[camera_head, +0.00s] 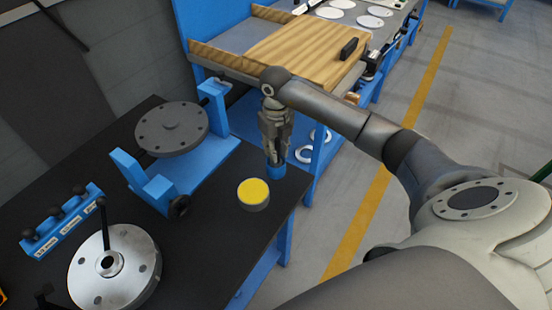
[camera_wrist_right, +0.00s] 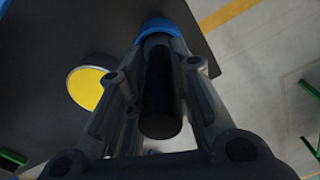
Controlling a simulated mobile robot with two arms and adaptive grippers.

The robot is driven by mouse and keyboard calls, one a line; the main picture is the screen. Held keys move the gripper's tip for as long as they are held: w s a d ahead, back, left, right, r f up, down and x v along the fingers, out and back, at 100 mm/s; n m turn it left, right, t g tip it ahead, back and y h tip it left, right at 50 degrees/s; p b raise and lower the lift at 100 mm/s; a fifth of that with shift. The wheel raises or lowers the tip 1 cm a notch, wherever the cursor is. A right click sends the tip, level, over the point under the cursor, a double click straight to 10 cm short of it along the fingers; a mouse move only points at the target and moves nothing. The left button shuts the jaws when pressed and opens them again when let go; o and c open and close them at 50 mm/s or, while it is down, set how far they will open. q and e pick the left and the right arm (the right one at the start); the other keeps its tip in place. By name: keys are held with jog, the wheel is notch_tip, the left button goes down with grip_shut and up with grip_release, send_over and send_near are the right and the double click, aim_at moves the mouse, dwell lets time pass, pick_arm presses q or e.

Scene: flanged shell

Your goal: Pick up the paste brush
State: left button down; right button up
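The paste brush shows in the right wrist view as a dark round handle (camera_wrist_right: 160,100) pointing up toward the camera. Its lower end goes down to a blue cup (camera_wrist_right: 160,27) near the table corner, and its bristles are hidden. In the head view the blue cup (camera_head: 276,169) shows just below my right gripper (camera_head: 273,150), which hides most of the brush. The right gripper points down, with its fingers on both sides of the handle and closed in against it near the blue cup. My left gripper is not in view.
A yellow-topped round tin (camera_head: 253,194) stands close left of the cup. Left of it are a blue stand with a grey flanged disc (camera_head: 172,128), a silver flange (camera_head: 114,268) and a blue rack (camera_head: 62,222). A wooden-topped bench (camera_head: 305,55) lies behind.

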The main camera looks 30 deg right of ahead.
grip_shut()
notch_tip(320, 180, up, 9)
jog(key=shift+f+b, duration=0.1)
jog(key=shift+b, duration=1)
jog(key=shift+r, duration=0.65)
